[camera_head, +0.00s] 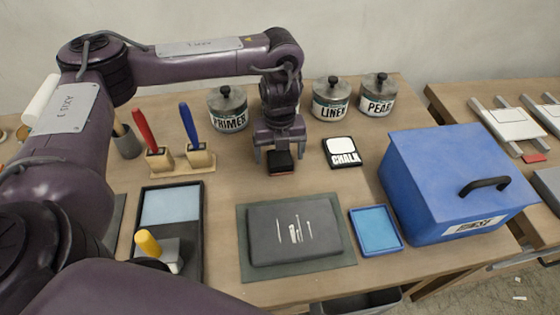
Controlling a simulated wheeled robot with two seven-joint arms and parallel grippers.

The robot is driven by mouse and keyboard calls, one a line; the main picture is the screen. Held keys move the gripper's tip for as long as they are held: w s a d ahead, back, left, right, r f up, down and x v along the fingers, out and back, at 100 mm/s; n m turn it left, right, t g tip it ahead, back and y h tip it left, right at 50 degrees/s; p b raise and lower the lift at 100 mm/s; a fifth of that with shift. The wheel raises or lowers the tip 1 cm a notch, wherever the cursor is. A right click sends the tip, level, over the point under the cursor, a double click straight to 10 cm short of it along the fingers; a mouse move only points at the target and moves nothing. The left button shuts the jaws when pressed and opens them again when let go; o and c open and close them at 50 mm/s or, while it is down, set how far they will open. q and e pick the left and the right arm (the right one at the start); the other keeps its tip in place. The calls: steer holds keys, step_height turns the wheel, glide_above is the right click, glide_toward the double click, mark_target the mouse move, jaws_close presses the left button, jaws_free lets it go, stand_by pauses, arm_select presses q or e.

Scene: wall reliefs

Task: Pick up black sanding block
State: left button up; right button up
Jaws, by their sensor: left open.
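The black sanding block (281,161) sits on the wooden table near the middle of the view, with a reddish strip along its lower front edge. My left gripper (279,153) comes down over it from behind and is open. One finger shows at each side of the block, with a gap visible on the left. The gripper's palm hides the back of the block. I cannot tell whether the right finger touches it. My right gripper is not in view.
Tins marked PRIMER (228,110), LINEN (331,100) and PEAR (378,95) stand behind. A CHALK pad (342,152) lies just right of the block. A dark slab (294,234) on a green mat lies in front. A blue box (452,180) stands right.

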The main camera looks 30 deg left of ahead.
mark_target(280, 157)
arm_select(q)
step_height(280, 157, down, 2)
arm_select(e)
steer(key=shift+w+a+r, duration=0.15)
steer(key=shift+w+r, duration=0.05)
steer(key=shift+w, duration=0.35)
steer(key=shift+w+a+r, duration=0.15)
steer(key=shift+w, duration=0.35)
arm_select(q)
steer(key=c, duration=1.1)
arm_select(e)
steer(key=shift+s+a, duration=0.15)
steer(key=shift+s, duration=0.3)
arm_select(q)
steer(key=shift+r, duration=0.1)
